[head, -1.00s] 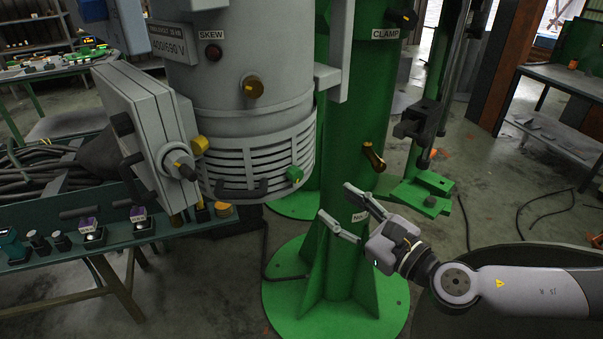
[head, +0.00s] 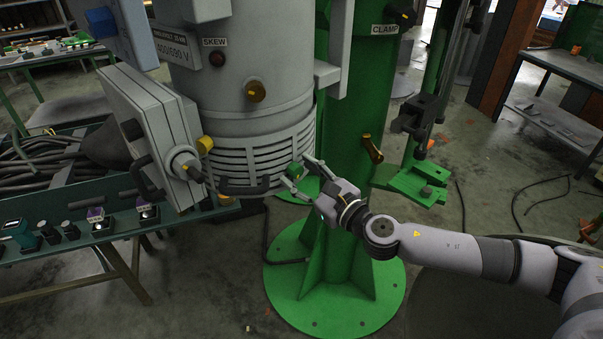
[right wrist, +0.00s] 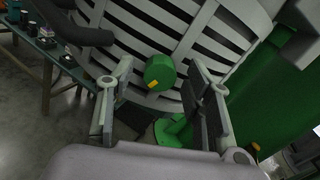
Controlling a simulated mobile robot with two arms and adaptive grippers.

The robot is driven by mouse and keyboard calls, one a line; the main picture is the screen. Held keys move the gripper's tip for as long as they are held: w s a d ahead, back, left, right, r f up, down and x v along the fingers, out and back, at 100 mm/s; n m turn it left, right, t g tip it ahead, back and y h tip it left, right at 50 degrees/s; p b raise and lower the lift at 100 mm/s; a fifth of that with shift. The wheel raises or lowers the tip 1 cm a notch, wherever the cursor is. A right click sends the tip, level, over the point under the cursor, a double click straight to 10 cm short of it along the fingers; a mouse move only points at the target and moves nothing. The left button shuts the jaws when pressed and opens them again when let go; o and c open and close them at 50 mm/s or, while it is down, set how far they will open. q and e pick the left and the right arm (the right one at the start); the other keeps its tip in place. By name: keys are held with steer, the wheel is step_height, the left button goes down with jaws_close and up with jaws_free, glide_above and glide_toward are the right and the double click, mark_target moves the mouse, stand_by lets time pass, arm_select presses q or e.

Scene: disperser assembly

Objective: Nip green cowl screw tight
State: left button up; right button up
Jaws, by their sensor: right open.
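The green cowl screw (head: 295,171) sits low on the right side of the grey slatted cowl (head: 240,160). In the right wrist view the screw (right wrist: 160,72) is a round green knob with a small yellow mark, in front of the cowl slats (right wrist: 190,35). My right gripper (head: 300,178) is open at the screw, with one finger on each side of it. In the right wrist view its fingers (right wrist: 160,100) stand apart and the screw lies between and just beyond them; I see no clear contact. My left gripper is not in view.
The green column (head: 345,200) stands just behind my right gripper, with a brass handle (head: 371,148) on it. A black handle (head: 243,186) runs along the cowl's lower edge, left of the screw. A bench (head: 70,270) with small devices stands at left.

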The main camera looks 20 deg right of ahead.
steer(key=shift+c, duration=0.4)
jaws_close()
